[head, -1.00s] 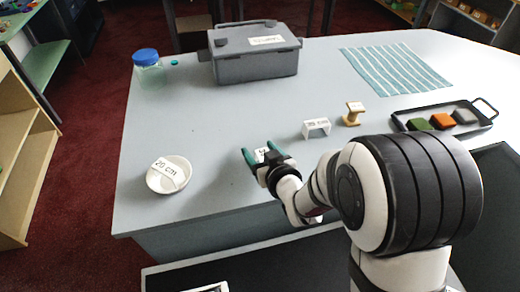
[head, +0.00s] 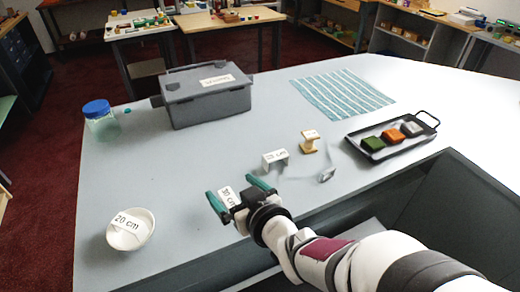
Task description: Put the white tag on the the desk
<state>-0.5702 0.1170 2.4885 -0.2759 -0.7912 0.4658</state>
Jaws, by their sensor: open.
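My gripper (head: 240,190) is open low over the front of the pale grey desk (head: 185,160), with its teal fingers apart. A white tag (head: 226,197) reading "30 cm" shows between the fingers; I cannot tell whether it touches the desk. Another white tag (head: 127,223) reading "20 cm" lies on the white bowl (head: 124,241), left of my gripper. A folded white tag (head: 275,160) with blurred print stands on the desk, behind and right of my gripper.
A wooden spool (head: 309,145), a small clear item (head: 326,176) and a black tray (head: 365,151) with colored blocks stand to the right. A grey box (head: 207,104), a blue-lidded jar (head: 101,123) and a striped cloth (head: 342,93) lie farther back. Left-middle desk is clear.

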